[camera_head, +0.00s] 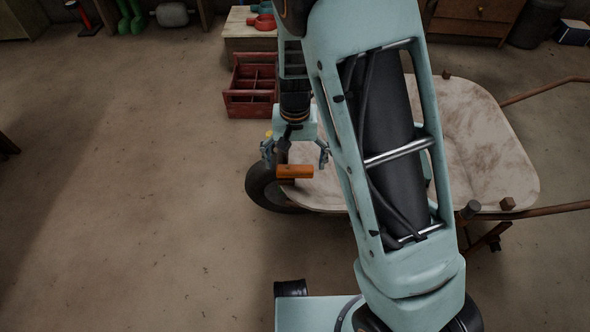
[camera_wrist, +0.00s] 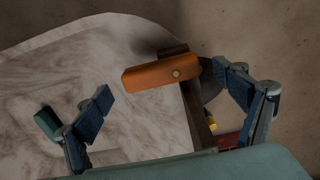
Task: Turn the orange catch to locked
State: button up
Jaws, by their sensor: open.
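The orange catch (camera_head: 295,171) is a small block with a round pin, seen in front of my gripper in the head view. It also shows in the wrist view (camera_wrist: 158,76), at upper middle, fixed to a dark brown post (camera_wrist: 196,112). My gripper (camera_head: 295,157) is open, its two blue-padded fingers wide apart. In the wrist view the fingers (camera_wrist: 166,100) stand to the left and right of the catch, and I see no finger touching it. Whether the catch sits at locked cannot be told; no marking is legible.
A wheelbarrow with a pale, stained tray (camera_head: 480,140) and a black wheel (camera_head: 267,186) stands behind and beside my arm. A red divided crate (camera_head: 251,88) and a low table (camera_head: 243,25) are at the back. The floor (camera_head: 130,180) at left is clear.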

jog(key=shift+f, duration=1.2)
jog(key=c, duration=1.7)
